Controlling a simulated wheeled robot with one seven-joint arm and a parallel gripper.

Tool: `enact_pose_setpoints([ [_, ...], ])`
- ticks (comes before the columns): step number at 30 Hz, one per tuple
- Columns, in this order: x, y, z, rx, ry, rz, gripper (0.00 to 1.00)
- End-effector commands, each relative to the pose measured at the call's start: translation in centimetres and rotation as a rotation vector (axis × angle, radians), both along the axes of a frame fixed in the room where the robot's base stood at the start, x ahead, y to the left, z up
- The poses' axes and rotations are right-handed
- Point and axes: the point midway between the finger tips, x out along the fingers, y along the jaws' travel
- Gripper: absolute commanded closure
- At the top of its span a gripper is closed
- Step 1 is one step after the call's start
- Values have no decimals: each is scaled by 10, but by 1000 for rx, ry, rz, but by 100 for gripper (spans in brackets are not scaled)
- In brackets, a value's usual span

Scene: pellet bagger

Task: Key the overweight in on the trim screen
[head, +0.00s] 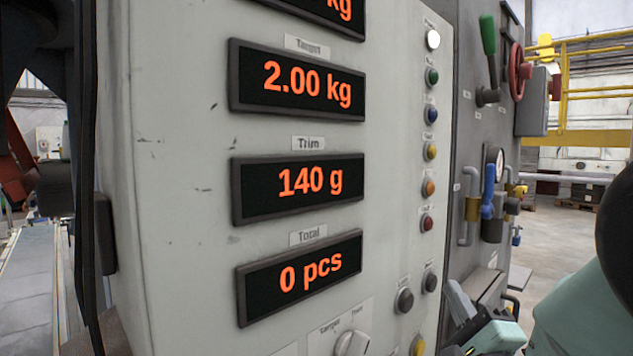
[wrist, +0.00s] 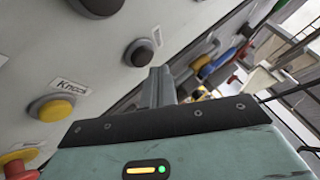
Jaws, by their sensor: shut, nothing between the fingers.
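The trim screen (head: 298,189) is on the pale grey panel and reads 140 g in orange. Below it, a selector knob (head: 352,343) sits under small labels that seem to read Target and Trim; it is partly cut off and I cannot tell its setting. Two dark push buttons, one left (head: 404,300) and one right (head: 429,282), are to its upper right. My gripper (head: 458,298) is at the lower right of the head view, beside the panel, shut and empty. In the wrist view its fingers (wrist: 160,85) are close to a dark button (wrist: 138,52); contact is unclear.
The target screen (head: 300,84) reads 2.00 kg; the total screen (head: 300,275) reads 0 pcs. A top screen is cropped. Coloured buttons run down the panel's right side. A yellow button (wrist: 50,107) and a red one (wrist: 20,165) show low. Pipes and a blue valve (head: 488,190) stand right.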

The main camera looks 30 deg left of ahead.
Motion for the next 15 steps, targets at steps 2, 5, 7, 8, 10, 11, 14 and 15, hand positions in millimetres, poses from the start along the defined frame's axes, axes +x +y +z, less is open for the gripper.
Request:
enact_pose_setpoints([
  [2,0,0,0,0,0,0,100],
  [5,0,0,0,0,0,0,100],
  [7,0,0,0,0,0,0,100],
  [8,0,0,0,0,0,0,100],
  [10,0,1,0,1,0,0,100],
  [11,0,1,-1,1,0,0,100],
  [14,2,4,-1,2,-2,1,100],
  [15,2,5,-1,2,-1,0,100],
])
